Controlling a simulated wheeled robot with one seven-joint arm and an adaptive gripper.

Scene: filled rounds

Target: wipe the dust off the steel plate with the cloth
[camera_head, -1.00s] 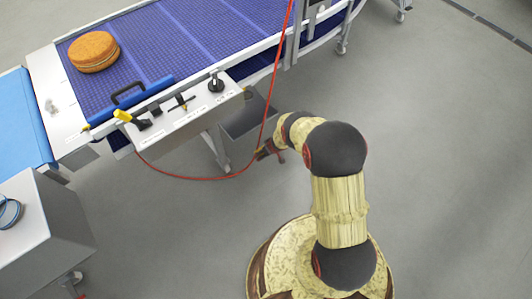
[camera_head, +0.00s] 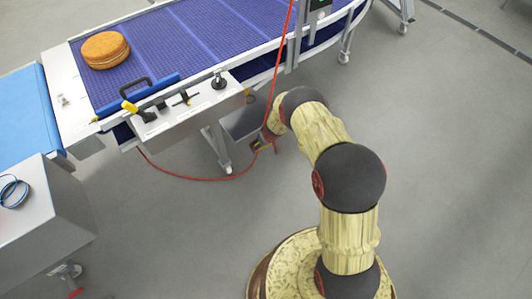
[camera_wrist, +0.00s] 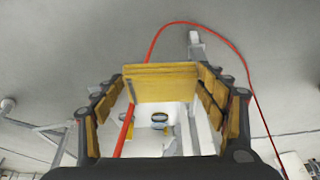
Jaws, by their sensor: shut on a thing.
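My gripper (camera_wrist: 160,85) fills the middle of the wrist view, its two padded fingers at left and right. It is shut on a flat mustard-yellow folded piece, apparently the cloth (camera_wrist: 160,75), which spans between the fingertips. In the head view my gripper (camera_head: 263,144) is small and partly hidden, low beside the conveyor's front side, near a red hose. The steel plate (camera_head: 62,82) is the bare metal strip at the conveyor's left end. A small pale patch, apparently dust (camera_head: 63,100), lies on it. My gripper is well to the right of the plate and apart from it.
A round orange-brown cake (camera_head: 105,50) sits on the blue conveyor belt (camera_head: 190,45). A control panel (camera_head: 190,112) with knobs and a black handle (camera_head: 136,88) edge the front. The red hose (camera_head: 190,179) loops below. A steel cabinet (camera_head: 45,215) stands lower left. Floor at right is clear.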

